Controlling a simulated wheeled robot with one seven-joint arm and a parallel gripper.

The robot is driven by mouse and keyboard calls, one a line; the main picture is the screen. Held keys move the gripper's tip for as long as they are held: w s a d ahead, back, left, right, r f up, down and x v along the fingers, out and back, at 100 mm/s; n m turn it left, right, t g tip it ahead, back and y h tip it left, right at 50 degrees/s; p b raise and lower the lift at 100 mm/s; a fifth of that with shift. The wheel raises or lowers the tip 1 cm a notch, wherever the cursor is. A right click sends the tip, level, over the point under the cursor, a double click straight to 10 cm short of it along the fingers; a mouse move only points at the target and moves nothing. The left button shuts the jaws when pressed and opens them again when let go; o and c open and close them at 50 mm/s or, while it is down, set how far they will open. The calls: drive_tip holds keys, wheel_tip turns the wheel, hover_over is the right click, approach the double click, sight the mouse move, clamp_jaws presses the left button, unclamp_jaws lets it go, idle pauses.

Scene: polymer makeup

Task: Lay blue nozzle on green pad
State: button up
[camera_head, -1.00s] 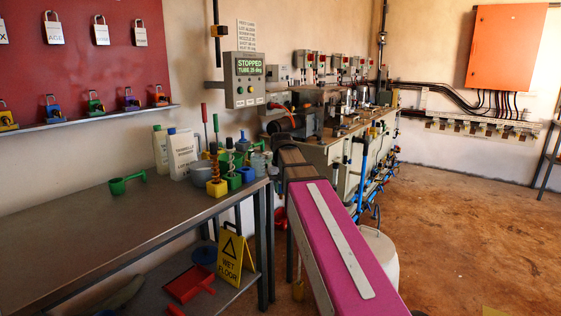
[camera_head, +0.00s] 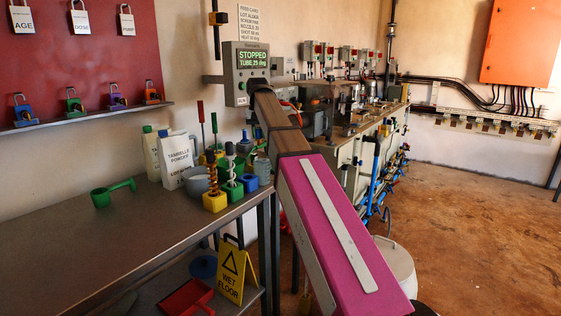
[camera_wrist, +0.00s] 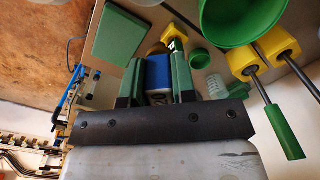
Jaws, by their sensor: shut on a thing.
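In the wrist view, my gripper (camera_wrist: 157,82) is shut on the blue nozzle (camera_wrist: 158,70), a blue block with a pale metallic end facing the wrist. The two greenish fingers stand on either side of it. The green pad (camera_wrist: 117,42), a flat green rectangle, lies at the upper left of the nozzle, apart from it in the picture. The height of the nozzle over the surface is hard to tell. In the head view, my gripper and the held nozzle cannot be made out at the far end of my arm.
In the head view, the bench (camera_head: 130,235) holds bottles, screws and a green scoop (camera_head: 112,192). A control box (camera_head: 246,75) stands behind my arm.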

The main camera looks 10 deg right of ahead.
drive_tip(key=w+d+f, duration=0.1)
drive_tip(key=d+f, duration=0.1)
drive_tip(key=d, duration=0.1)
drive_tip(key=w+d+f, duration=0.2)
drive_tip(key=d, duration=0.2)
drive_tip(key=w+d+f, duration=0.2)
drive_tip(key=d, duration=0.1)
drive_tip(key=shift+w+d+f, duration=0.15)
drive_tip(key=shift+w+f, duration=0.1)
drive_tip(key=shift+f, duration=2.2)
drive_tip(key=shift+f, duration=0.1)
drive_tip(key=o, duration=0.9)
wheel_tip(320, 180, up, 12)
drive_tip(key=shift+r, duration=0.1)
